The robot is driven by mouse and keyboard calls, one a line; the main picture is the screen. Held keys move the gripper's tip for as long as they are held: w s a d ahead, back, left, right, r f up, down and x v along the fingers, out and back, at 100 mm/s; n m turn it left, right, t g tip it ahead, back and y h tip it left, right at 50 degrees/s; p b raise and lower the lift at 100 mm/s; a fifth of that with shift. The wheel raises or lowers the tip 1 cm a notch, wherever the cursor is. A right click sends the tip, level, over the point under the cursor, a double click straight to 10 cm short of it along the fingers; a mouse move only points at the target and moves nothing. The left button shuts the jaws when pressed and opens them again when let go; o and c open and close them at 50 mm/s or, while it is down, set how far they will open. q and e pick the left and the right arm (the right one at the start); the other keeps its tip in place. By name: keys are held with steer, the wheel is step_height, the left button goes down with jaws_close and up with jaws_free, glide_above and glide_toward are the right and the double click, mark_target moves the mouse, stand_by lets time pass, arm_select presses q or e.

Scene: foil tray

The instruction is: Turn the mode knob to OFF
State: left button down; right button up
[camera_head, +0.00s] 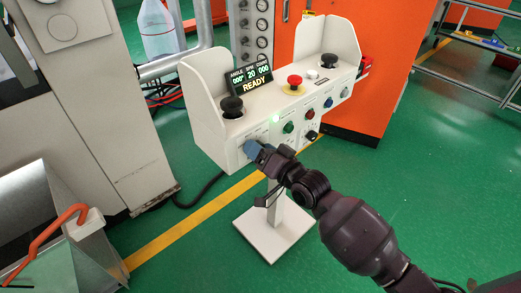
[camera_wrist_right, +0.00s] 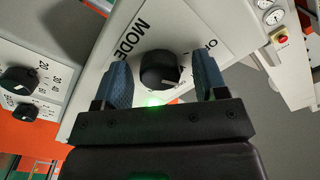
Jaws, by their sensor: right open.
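The mode knob (camera_wrist_right: 160,69) is black and round, on a white panel under the printed word MODE in the right wrist view. A white mark shows at its lower right edge. Lettering beside it starting with "O" is partly hidden by a finger. My right gripper (camera_wrist_right: 161,64) is open, with one blue finger on each side of the knob and a visible gap to each. In the head view my right gripper (camera_head: 258,151) is at the left end of the front face of the white control box (camera_head: 212,135) and hides the knob. My left gripper is not in view.
The box carries a display reading READY (camera_head: 253,84), a red mushroom button (camera_head: 294,80), two black palm buttons and several coloured buttons and knobs. Another dial (camera_wrist_right: 18,79) shows left in the wrist view. An orange cabinet (camera_head: 372,85) stands behind. Green floor is open at right.

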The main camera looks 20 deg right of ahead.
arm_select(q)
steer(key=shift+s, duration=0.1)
arm_select(e)
steer(key=shift+c, duration=0.4)
steer(key=c, duration=0.8)
arm_select(q)
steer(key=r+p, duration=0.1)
steer(key=p, duration=0.1)
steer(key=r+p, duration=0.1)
steer(key=p, duration=0.1)
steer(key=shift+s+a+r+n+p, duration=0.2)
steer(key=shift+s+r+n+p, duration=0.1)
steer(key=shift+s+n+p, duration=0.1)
arm_select(e)
steer(key=n, duration=0.8)
steer(key=shift+c, duration=0.2)
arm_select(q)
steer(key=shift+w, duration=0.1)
arm_select(e)
steer(key=o, duration=0.9)
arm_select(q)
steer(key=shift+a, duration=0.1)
